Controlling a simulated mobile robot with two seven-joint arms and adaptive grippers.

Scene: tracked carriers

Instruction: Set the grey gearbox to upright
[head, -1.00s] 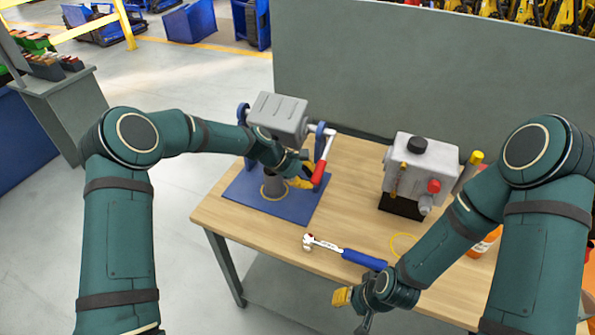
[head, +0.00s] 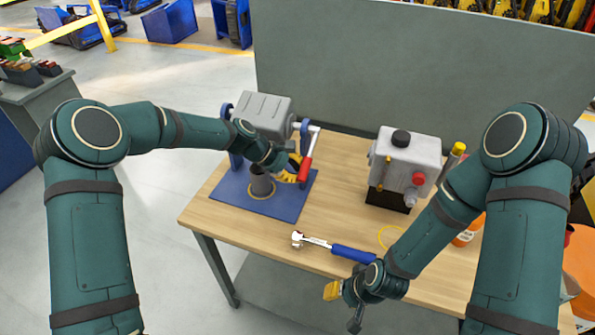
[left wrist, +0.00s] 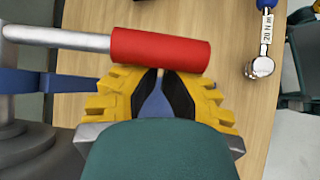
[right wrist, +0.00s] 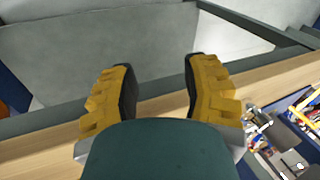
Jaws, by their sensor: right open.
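The grey gearbox (head: 262,113) is a ribbed box held between blue uprights on a blue base plate (head: 290,207); it looks tilted in the head view. A crank with a red handle (head: 306,170) hangs down at its right side. My left gripper (head: 291,170) is at this handle. In the left wrist view its fingers (left wrist: 159,77) are nearly together, just at the side of the red handle (left wrist: 160,49), not around it; whether they touch cannot be told. My right gripper (head: 343,304) is open and empty off the table's front edge; its spread fingers show in the right wrist view (right wrist: 162,80).
A torque wrench (head: 351,253) with a blue grip lies at the table's front. A light grey unit (head: 410,156) with a black cap and red knob stands to the right. A yellow ring (head: 380,236) and orange bottle (head: 464,237) are near my right arm. A grey panel (head: 400,60) stands behind.

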